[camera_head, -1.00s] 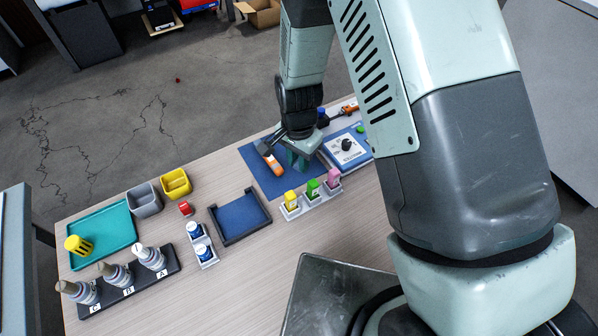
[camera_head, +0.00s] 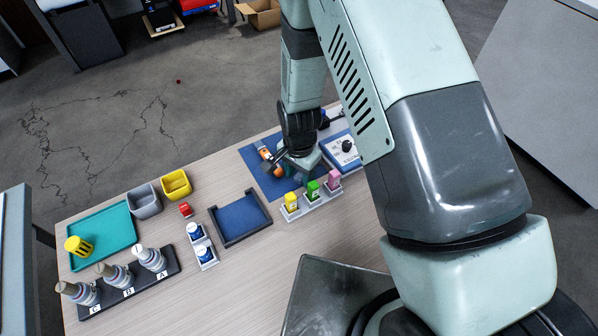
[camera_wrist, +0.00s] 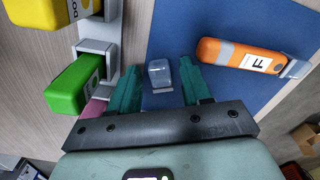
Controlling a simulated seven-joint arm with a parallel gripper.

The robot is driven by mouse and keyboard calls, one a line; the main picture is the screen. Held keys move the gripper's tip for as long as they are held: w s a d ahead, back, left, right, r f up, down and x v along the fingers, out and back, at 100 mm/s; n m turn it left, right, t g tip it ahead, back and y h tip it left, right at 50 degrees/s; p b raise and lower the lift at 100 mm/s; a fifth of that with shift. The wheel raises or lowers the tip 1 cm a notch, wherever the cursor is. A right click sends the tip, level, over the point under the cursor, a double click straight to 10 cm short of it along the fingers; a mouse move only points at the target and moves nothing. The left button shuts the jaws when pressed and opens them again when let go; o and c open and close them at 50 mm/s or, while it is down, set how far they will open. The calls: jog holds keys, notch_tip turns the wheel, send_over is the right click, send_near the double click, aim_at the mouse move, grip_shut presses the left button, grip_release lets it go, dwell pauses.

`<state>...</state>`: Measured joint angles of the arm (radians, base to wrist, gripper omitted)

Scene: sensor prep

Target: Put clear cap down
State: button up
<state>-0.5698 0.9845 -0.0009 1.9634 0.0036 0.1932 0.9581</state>
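A small clear cap (camera_wrist: 160,75) lies on the blue mat (camera_wrist: 222,22) in the wrist view. My gripper (camera_wrist: 159,72) is open, with one teal finger on each side of the cap. A gap shows between the cap and each finger. In the head view my gripper (camera_head: 299,166) is over the near part of the mat (camera_head: 268,182), and its own wrist hides the cap. An orange sensor labelled F (camera_wrist: 240,57) lies on the mat to the right of the fingers in the wrist view; it also shows in the head view (camera_head: 264,152).
A rack (camera_head: 319,202) with yellow, green and pink bottles stands close beside my gripper. A white device with a black knob (camera_head: 346,148) is to the right. A dark-framed blue tray (camera_head: 241,217), yellow bin (camera_head: 175,184) and teal tray (camera_head: 110,228) are further left.

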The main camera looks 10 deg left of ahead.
notch_tip(320, 180, up, 12)
notch_tip(320, 180, up, 11)
jog(key=n+t, duration=0.1)
send_over(299, 176)
jog(key=w+d, duration=0.1)
jog(key=d, duration=0.4)
jog(key=s+d+r+n+t+y, duration=0.1)
jog(key=s+d+r+t, duration=0.15)
jog(key=d+r, duration=0.65)
jog(key=s+d+r+n+t, duration=0.1)
jog(key=s+d+r, duration=0.3)
jog(key=s+r, duration=0.2)
jog(key=s+d+r+n+t+h, duration=0.1)
jog(key=s+d+r, duration=0.3)
jog(key=s, duration=0.4)
jog(key=shift+d+r+n, duration=0.25)
jog(key=shift+r+n, duration=0.25)
jog(key=shift+r, duration=0.35)
